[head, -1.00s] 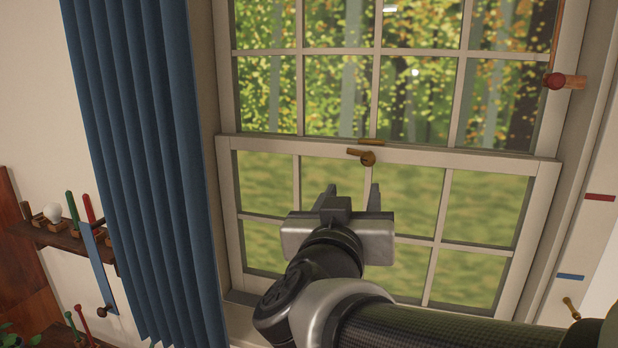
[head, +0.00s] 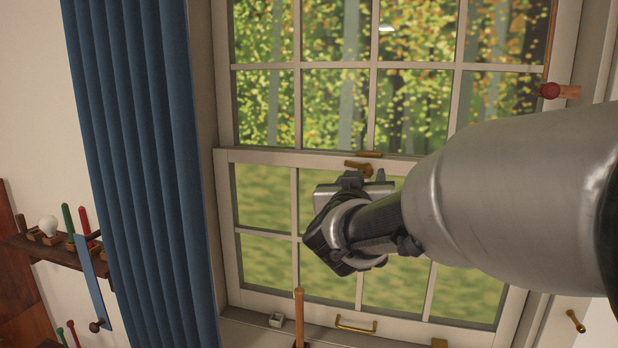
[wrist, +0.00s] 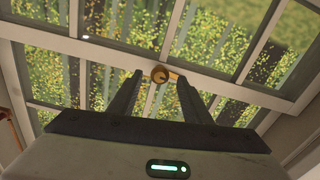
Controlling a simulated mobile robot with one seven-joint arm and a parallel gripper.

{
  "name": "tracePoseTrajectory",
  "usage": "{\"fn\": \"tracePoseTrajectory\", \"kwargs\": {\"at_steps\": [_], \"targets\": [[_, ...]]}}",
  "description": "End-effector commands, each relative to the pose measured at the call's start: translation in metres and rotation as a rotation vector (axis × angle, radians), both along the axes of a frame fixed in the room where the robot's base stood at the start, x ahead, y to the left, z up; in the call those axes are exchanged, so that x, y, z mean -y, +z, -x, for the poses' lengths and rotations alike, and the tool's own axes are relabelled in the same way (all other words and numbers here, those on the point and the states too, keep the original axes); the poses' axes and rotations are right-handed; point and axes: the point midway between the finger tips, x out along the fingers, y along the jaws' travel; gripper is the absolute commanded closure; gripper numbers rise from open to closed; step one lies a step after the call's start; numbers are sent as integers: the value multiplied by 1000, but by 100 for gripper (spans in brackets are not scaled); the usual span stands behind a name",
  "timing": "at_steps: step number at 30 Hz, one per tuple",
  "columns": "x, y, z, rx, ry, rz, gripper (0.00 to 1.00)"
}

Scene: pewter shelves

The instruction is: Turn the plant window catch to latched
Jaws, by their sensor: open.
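The window catch (head: 360,166) is a small brass lever on a round pivot, on the meeting rail (head: 300,157) of the sash window. In the head view its lever points left from the pivot, and a brass keeper plate (head: 369,154) sits just above it. My gripper (head: 366,178) is just below the catch and hides part of the rail. In the wrist view the catch's round knob (wrist: 159,74) shows between the tips of my two open fingers (wrist: 156,90). I cannot tell whether a finger touches it. Nothing is held.
A blue curtain (head: 140,150) hangs left of the window. A red knob (head: 549,90) on a wooden peg sticks out at the right frame. A brass sash handle (head: 356,325) and an upright wooden handle (head: 299,315) are below. A small shelf (head: 50,250) is at far left.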

Motion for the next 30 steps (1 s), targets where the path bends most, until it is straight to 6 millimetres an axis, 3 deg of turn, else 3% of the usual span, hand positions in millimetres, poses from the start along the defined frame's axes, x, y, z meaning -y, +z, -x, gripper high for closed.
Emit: {"fn": "tracePoseTrajectory", "kwargs": {"at_steps": [6, 14, 21, 30], "targets": [[5, 0, -14, 0, 0, 1, 56], [5, 0, -15, 0, 0, 1, 56], [5, 0, -14, 0, 0, 1, 96], [5, -1, -14, 11, 0, -31, 97]]}}
